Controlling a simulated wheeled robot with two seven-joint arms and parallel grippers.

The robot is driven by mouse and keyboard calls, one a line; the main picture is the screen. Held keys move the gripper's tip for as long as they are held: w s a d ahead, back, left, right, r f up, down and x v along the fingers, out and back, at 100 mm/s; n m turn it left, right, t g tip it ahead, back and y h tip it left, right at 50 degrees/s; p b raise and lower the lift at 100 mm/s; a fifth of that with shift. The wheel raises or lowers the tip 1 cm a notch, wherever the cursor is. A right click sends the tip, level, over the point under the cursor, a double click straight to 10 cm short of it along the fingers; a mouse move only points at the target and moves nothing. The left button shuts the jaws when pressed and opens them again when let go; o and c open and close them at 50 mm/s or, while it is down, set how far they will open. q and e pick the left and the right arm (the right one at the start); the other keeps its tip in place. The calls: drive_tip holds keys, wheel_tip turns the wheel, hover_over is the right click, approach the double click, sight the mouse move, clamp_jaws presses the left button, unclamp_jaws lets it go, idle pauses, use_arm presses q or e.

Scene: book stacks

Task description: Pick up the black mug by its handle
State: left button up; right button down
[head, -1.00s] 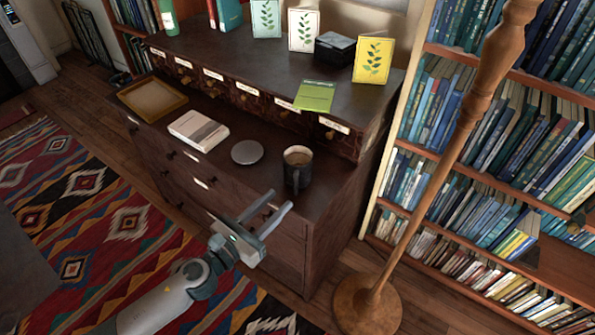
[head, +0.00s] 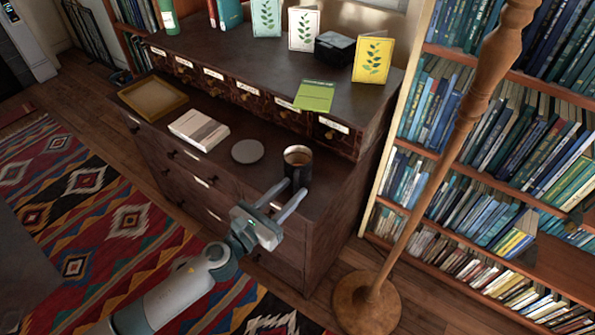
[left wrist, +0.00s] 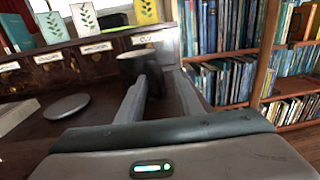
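The black mug (head: 298,163) stands upright near the right end of the cabinet's lower ledge, with a brown content showing inside. Its handle is on the side facing my left gripper. My left gripper (head: 290,192) is open, its two fingers pointing at the mug, one on each side of the handle area. In the left wrist view the mug (left wrist: 138,66) is just beyond the fingertips (left wrist: 160,88), partly hidden by the left finger. I cannot tell whether the fingers touch it. My right gripper is in neither view.
A grey disc (head: 247,151), a white book (head: 199,130) and a wooden tray (head: 152,97) lie left of the mug on the ledge. Small labelled drawers (head: 290,115) rise behind it. A wooden lamp stand (head: 430,175) and bookshelf (head: 480,180) are at the right.

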use_arm(q)
clamp_jaws()
drive_tip(key=shift+r, duration=0.1)
drive_tip(key=shift+r, duration=0.2)
idle(0.4)
